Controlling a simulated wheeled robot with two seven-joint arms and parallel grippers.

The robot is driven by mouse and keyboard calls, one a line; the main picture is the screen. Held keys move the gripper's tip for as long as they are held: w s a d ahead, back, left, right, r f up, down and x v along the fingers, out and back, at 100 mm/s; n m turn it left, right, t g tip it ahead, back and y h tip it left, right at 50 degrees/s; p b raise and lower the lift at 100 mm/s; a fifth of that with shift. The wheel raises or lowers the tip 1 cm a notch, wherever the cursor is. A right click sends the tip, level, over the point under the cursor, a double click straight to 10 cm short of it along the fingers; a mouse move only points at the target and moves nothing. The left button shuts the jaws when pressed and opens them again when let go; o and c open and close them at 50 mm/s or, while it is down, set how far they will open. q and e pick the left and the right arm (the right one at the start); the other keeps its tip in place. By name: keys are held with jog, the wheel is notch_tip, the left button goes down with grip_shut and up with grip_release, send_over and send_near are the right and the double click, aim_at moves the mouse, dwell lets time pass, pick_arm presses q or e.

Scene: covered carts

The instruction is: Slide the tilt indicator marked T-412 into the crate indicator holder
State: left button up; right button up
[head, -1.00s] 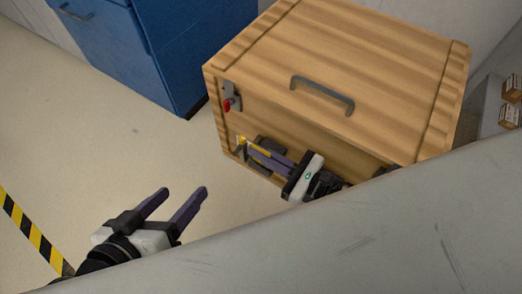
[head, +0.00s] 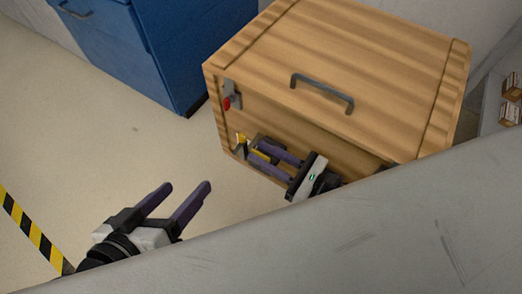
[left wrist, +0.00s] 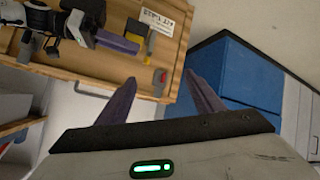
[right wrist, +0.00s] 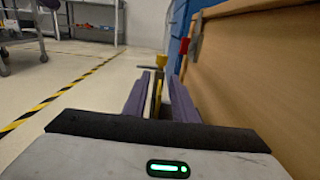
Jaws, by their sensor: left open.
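The wooden crate (head: 330,70) stands at the upper right in the head view. A dark grey holder (head: 240,151) with yellow parts sits low on its front face. A yellow piece (head: 264,148), likely the tilt indicator, lies at the holder; the T-412 marking is not readable. It shows as a thin yellow strip (right wrist: 158,92) in the right wrist view. My right gripper (head: 257,151) has its fingers spread to either side of the strip, with gaps. How deep the strip sits in the holder is unclear. My left gripper (head: 188,187) is open and empty, left of the crate.
A grey latch with a red tip (head: 228,102) is above the holder. A blue cabinet (head: 150,50) stands behind left. A grey surface (head: 400,220) fills the lower right. The floor around my left gripper is clear.

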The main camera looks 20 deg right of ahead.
pick_arm(q)
jog(key=shift+s+a+f+g+y+p, duration=0.1)
jog(key=shift+a+f+g+y+p, duration=0.1)
jog(key=shift+a+f+p, duration=0.15)
jog(key=shift+a+f+g+y+p, duration=0.15)
jog(key=shift+f+y+p, duration=0.1)
jog(key=shift+f, duration=0.2)
pick_arm(e)
jog(key=v, duration=0.9)
jog(key=shift+f, duration=0.15)
pick_arm(q)
jog(key=shift+r, duration=0.15)
pick_arm(e)
jog(key=shift+s+d, duration=0.15)
